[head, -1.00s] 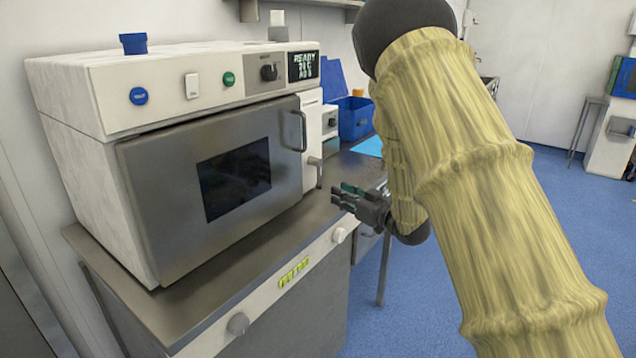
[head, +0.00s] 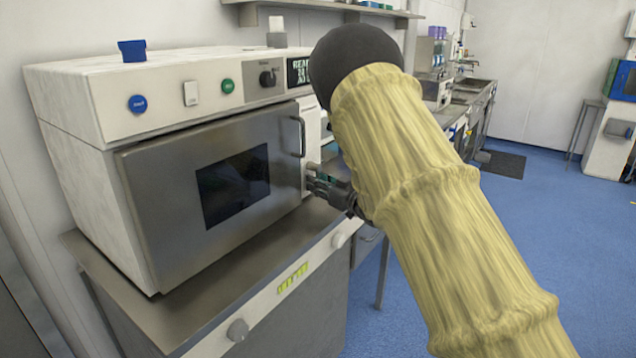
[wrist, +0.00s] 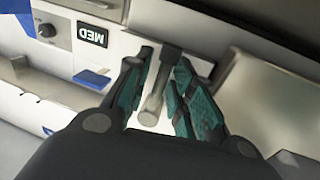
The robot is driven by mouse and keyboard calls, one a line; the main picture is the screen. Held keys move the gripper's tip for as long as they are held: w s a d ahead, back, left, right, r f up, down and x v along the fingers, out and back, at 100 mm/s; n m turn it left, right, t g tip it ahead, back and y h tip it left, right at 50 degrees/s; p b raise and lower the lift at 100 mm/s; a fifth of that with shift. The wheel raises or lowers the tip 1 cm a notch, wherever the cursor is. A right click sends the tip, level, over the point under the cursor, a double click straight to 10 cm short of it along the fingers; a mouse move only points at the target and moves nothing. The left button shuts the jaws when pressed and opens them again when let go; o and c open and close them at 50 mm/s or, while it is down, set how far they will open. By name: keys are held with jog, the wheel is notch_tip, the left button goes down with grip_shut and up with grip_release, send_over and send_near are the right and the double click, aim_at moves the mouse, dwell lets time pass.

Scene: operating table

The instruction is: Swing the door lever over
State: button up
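The steel autoclave has a closed door (head: 150,215) with a dark window and a vertical handle at its right edge. The door lever (head: 311,168) is a short grey bar beside the door's right edge, partly hidden by my gripper (head: 313,184) in the head view. In the wrist view, the lever (wrist: 152,108) lies between the two teal-padded fingers of my gripper (wrist: 167,58). The fingers are apart, with a gap on the left of the lever. The right finger is very near it; I cannot tell whether they touch.
The steel counter (head: 225,265) runs below the autoclave, with a white front panel and round knobs. A blue cup-like item (head: 131,50) stands on the autoclave. A wall shelf (head: 330,8) hangs behind. The blue floor (head: 545,220) at right is open.

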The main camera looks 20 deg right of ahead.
jog(key=shift+w+a, duration=0.1)
jog(key=shift+w, duration=0.05)
jog(key=shift+c, duration=0.2)
grip_shut()
